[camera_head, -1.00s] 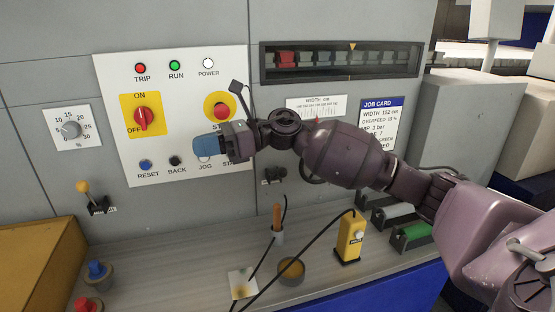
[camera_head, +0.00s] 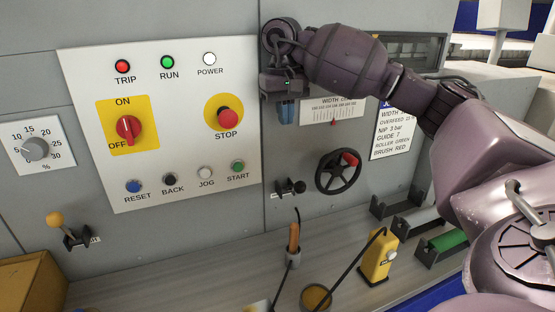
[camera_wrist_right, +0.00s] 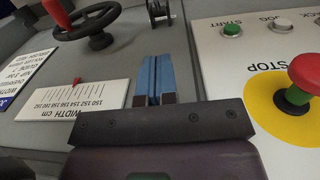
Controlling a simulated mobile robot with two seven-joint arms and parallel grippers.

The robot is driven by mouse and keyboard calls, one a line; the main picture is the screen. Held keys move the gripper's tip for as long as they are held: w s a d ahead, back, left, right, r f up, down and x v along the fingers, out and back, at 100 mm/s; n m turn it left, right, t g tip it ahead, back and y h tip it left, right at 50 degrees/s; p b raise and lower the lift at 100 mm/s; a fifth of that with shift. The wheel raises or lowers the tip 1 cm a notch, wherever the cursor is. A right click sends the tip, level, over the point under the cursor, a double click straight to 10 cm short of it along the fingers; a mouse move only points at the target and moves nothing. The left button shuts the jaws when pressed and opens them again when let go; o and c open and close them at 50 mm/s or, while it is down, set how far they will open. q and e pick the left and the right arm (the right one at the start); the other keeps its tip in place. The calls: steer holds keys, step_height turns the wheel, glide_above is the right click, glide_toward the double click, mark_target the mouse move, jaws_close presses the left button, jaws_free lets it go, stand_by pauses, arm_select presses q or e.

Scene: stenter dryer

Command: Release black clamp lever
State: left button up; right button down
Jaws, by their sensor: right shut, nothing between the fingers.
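The black clamp lever (camera_head: 291,188) sticks out from the grey machine front, left of the black handwheel (camera_head: 338,172) and below the right gripper. Part of a black fitting that appears to be this lever (camera_wrist_right: 158,12) shows at the top edge of the right wrist view. My right gripper (camera_head: 287,113) points down in front of the panel, above the lever and apart from it. Its blue fingers (camera_wrist_right: 154,80) are together and hold nothing. My left gripper is in neither view.
The white control panel (camera_head: 80,100) with the red STOP button (camera_head: 227,117) is left of the gripper. A width scale (camera_head: 330,110) is right of it. Below, an orange-handled tool (camera_head: 294,237) and a yellow device (camera_head: 378,257) with black cables stand on the ledge.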

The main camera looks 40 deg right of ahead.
steer(key=s+f, duration=0.1)
steer(key=f, duration=0.3)
steer(key=s+f+p, duration=0.1)
steer(key=f, duration=0.3)
steer(key=s+f+p, duration=0.1)
steer(key=f, duration=0.3)
steer(key=shift+s+d+f, duration=0.1)
steer(key=shift+s+f, duration=0.2)
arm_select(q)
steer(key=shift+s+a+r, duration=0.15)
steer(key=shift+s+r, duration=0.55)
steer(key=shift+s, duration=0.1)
